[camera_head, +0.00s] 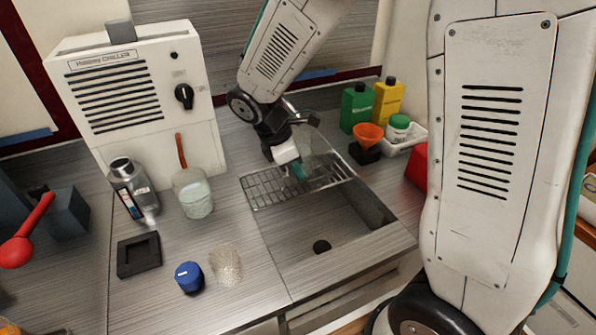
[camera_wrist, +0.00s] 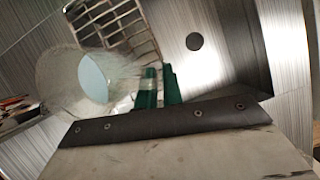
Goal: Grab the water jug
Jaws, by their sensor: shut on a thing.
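A clear, see-through jug (camera_head: 320,146) is at the wire rack beside the sink, partly hidden by my gripper (camera_head: 297,169). In the wrist view the jug (camera_wrist: 70,72) is to the left of the green fingertips of my gripper (camera_wrist: 159,88), with a pale blue round area inside it. The fingers are close together and shut on the jug, at its near side. Whether they grip a handle or the wall is not clear. I cannot tell if the jug rests on the rack or is just above it.
The wire rack (camera_head: 262,188) spans the sink (camera_head: 340,232). A white chiller (camera_head: 140,130), a clear jar (camera_head: 193,197), a grey bottle (camera_head: 130,185) and a blue cap (camera_head: 188,277) are left. Green (camera_head: 355,107) and yellow (camera_head: 388,102) bottles and an orange funnel (camera_head: 368,134) stand right.

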